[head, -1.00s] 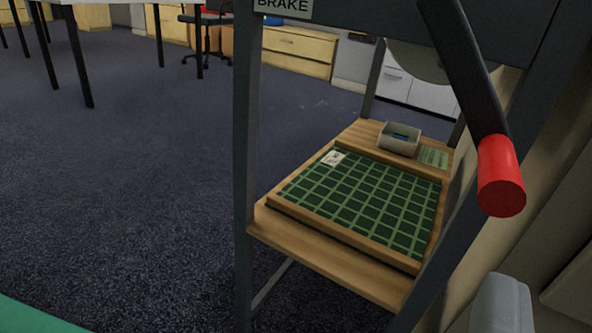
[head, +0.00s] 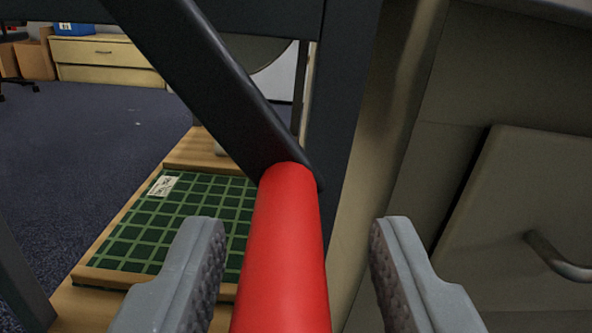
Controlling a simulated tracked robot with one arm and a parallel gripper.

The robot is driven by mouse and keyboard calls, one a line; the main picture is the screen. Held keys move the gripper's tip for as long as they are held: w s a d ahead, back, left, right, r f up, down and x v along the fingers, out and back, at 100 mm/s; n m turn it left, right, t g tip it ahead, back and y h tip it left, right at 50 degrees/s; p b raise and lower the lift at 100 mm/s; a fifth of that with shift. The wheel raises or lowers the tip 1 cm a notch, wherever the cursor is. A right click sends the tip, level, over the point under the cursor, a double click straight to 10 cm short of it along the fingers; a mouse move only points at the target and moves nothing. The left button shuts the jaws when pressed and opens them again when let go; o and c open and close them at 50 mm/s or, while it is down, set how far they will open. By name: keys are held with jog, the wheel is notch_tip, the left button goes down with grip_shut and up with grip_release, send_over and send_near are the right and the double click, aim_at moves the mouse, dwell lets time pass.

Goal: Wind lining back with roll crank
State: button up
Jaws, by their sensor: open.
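The roll crank has a black arm (head: 205,85) that slants down from the upper left to a red handle (head: 285,250). The handle points toward me and runs off the bottom of the view. My gripper (head: 295,245) is open, with one grey finger on each side of the red handle and visible gaps on both sides. A green checked cloth (head: 190,225), likely the lining, lies on a wooden shelf (head: 85,303) behind and to the left, with a small white label on it. Part of a grey round roll end shows behind the crank arm.
A dark frame post (head: 345,100) stands just behind the handle. A beige cabinet with a metal drawer handle (head: 555,258) is close on the right. Open carpet (head: 70,150) lies to the left, with wooden drawers (head: 105,60) at the back.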

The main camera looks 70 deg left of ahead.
jog(key=shift+x, duration=0.8)
jog(key=shift+c, duration=0.2)
